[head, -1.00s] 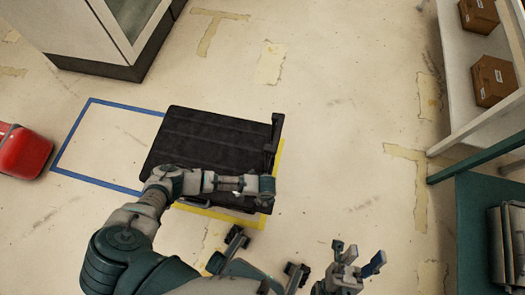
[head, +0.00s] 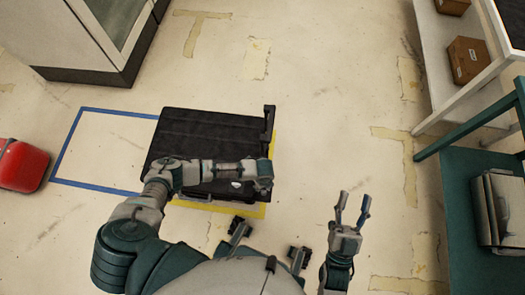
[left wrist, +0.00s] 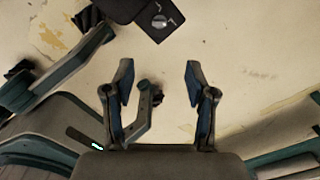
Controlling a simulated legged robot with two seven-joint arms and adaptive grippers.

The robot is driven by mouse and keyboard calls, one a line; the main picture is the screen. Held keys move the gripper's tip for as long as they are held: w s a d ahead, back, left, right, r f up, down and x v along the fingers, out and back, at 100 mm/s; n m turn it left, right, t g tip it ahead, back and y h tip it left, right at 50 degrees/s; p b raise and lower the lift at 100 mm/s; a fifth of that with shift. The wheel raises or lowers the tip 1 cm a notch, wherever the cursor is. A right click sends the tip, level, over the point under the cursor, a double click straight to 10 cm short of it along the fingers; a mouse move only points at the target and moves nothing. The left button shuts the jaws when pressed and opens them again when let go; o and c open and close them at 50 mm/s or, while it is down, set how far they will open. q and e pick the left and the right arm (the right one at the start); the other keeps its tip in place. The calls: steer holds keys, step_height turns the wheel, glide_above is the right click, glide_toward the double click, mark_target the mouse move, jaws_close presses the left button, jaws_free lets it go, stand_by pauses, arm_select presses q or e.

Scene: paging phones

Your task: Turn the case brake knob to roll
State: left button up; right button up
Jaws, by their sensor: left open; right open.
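The black case (head: 205,135) lies on the floor over a yellow outline (head: 245,211). My left forearm crosses its near side in the head view. In the left wrist view, the silver brake knob (left wrist: 159,21) sits on a black panel (left wrist: 150,30) with small white marks beside it. My left gripper (left wrist: 158,68) is open and empty, its fingers apart from the knob, which lies beyond the fingertips near the top edge. The knob's exact pointing is too small to read. My right gripper (head: 354,200) is open and empty over bare floor, right of the case.
A blue floor outline (head: 61,150) is left of the case, with a red object (head: 22,165) beyond it. A cabinet (head: 85,35) stands at the back left. A shelf with boxes (head: 468,60) and a green bench (head: 460,190) line the right. Floor between is clear.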

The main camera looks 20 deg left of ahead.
arm_select(q)
steer(key=shift+r+p, duration=1.1)
steer(key=shift+r, duration=0.35)
arm_select(e)
steer(key=shift+w+f+n+g+h, duration=0.1)
steer(key=shift+w+f+g, duration=0.25)
steer(key=shift+f+g, duration=0.45)
steer(key=shift+w+f+n+g+h, duration=0.1)
steer(key=shift+w+f+g, duration=0.2)
steer(key=shift+f+g, duration=0.5)
steer(key=shift+w+f+n+g+h, duration=0.1)
steer(key=shift+w+f+g, duration=0.25)
steer(key=shift+f+g, duration=0.45)
steer(key=shift+f, duration=0.1)
steer(key=shift+r, duration=0.3)
arm_select(q)
step_height(320, 180, up, 12)
